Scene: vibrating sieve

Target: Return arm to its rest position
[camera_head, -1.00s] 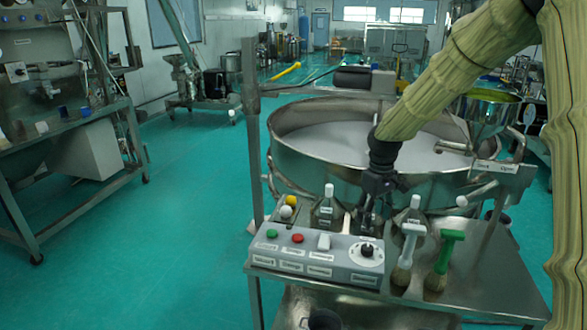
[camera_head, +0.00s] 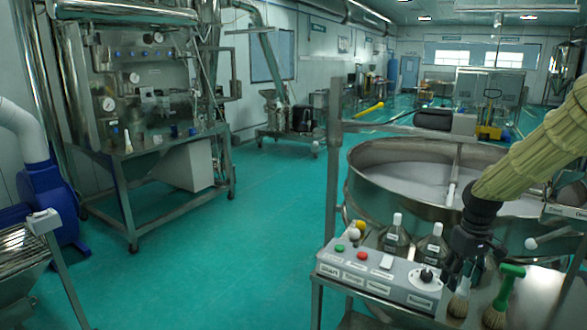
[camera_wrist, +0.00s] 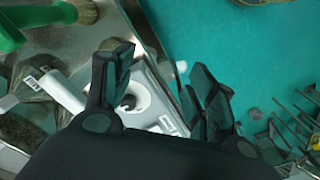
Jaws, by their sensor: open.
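My gripper (camera_head: 465,280) hangs over the steel stand at the right of the head view, just right of the control panel's black knob (camera_head: 427,275). Its fingers are apart with nothing between them, and they also show in the wrist view (camera_wrist: 158,75). My arm reaches down to it from the upper right, over the sieve's rim. The gripper stands in front of a brush (camera_head: 458,305), hiding much of its handle. Whether it touches the brush I cannot tell. The control panel (camera_head: 345,272) is partly seen between the fingers in the wrist view.
Two white-capped bottles (camera_head: 396,240) (camera_head: 432,248) stand behind the panel. A green-handled brush (camera_head: 508,287) stands right of the gripper. The large round sieve (camera_head: 385,195) lies behind, with an upright post (camera_head: 331,180) at its left. Green floor (camera_head: 265,200) is clear farther left.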

